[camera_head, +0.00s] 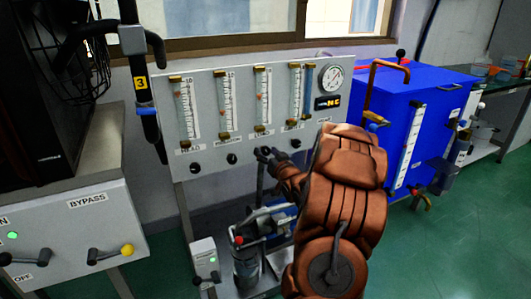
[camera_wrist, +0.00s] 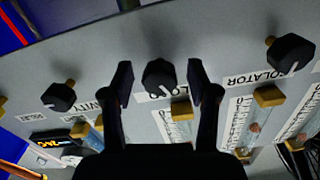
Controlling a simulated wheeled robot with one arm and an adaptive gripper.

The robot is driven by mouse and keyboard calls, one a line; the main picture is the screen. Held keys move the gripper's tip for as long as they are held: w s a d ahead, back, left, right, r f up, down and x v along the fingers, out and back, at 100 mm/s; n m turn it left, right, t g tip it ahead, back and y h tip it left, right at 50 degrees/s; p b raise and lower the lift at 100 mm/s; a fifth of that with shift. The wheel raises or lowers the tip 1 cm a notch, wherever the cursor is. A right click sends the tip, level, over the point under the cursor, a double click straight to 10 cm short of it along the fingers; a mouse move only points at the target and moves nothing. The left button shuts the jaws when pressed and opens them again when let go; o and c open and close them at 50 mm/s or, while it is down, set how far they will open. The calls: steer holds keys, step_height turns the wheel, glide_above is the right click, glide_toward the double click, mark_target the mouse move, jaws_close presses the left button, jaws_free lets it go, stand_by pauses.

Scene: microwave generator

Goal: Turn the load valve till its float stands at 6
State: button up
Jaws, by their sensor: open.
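The load valve is a black knob (camera_wrist: 160,75) with a white pointer line, on the grey flowmeter panel (camera_wrist: 225,50). The wrist view shows the panel upside down, with the "LOAD" label partly covered. My gripper (camera_wrist: 160,80) is open, with one finger on each side of the knob and a visible gap at each. In the head view my gripper (camera_head: 266,153) is at the panel's lower edge, below the third flowmeter tube (camera_head: 262,100), and covers the knob. A reddish float seems to show about mid-tube, but its reading is too small to tell.
Neighbouring knobs, the circulator one (camera_wrist: 290,54) and the cavity one (camera_wrist: 58,97), flank the load knob. A round gauge (camera_head: 331,72) and blue tank (camera_head: 418,110) are right of it. A bypass cabinet (camera_head: 80,225) stands left; a pump (camera_head: 265,232) sits below.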

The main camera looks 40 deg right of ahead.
steer(key=v, duration=1.1)
stand_by(0.5)
steer(key=s+a+r+n+g+y+p, duration=0.1)
steer(key=a+r+n+g+y+p, duration=0.15)
steer(key=a+r+g+p, duration=1.2)
steer(key=s+a+r+n+g+y+p, duration=0.1)
steer(key=s+a+r+n+g+p, duration=0.1)
steer(key=s+a+r+p, duration=0.7)
steer(key=s+a+r+n+g+y+p, duration=0.1)
steer(key=s+a+r+g+y+p, duration=0.1)
steer(key=s+a+r+p, duration=0.8)
steer(key=s+a+p, duration=0.1)
steer(key=s+a, duration=0.5)
steer(key=s, duration=0.1)
steer(key=shift+s+a+n, duration=0.3)
steer(key=shift+n, duration=0.05)
